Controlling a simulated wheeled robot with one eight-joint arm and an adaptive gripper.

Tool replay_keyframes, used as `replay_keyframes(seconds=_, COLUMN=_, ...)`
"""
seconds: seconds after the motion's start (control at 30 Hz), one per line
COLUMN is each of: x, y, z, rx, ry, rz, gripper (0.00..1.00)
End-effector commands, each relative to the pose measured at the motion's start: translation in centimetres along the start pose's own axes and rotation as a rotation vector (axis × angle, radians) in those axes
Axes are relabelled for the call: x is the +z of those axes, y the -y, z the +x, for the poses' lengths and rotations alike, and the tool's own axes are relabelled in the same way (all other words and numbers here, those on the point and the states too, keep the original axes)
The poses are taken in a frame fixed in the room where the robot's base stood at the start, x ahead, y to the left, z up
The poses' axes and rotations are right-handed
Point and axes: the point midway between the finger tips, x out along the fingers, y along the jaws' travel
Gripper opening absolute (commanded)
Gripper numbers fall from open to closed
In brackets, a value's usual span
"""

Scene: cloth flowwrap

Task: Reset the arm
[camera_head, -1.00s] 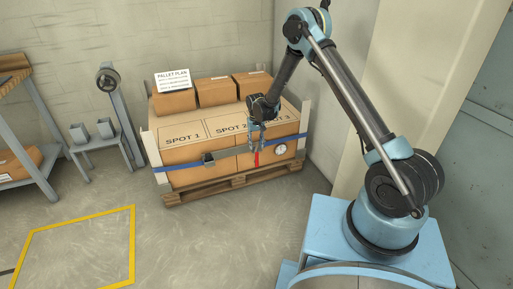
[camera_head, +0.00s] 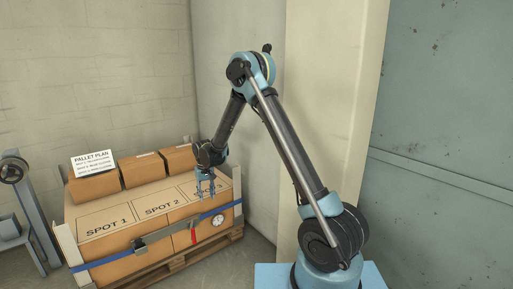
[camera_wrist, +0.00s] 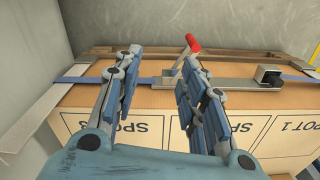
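My arm reaches from the right toward a strapped load of brown cartons on a pallet. My gripper (camera_head: 206,193) points down by the load's right part, near the third spot. I cannot tell the exact gap between fingertips and load.
The load's top (camera_head: 132,215) is marked with spots. Boxes (camera_head: 142,170) and a pallet plan sign (camera_head: 94,163) stand along its back. A blue strap (camera_head: 110,258), a buckle (camera_head: 139,245) and a round gauge (camera_head: 218,220) are on its front. A pale pillar (camera_head: 330,90) stands behind my arm.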

Motion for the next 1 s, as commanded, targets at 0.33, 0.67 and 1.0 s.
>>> replay_keyframes(seconds=0.33, x=4.2, y=-7.2, z=-9.2, rx=-0.001, ry=-0.023, rz=0.063, gripper=0.38)
replay_keyframes(seconds=0.67, x=10.1, y=-13.1, z=-16.1, rx=0.001, ry=-0.045, rz=0.120, gripper=0.38)
replay_keyframes(seconds=1.0, x=17.5, y=-17.9, z=-21.2, rx=0.006, ry=-0.068, rz=0.179, gripper=0.38)
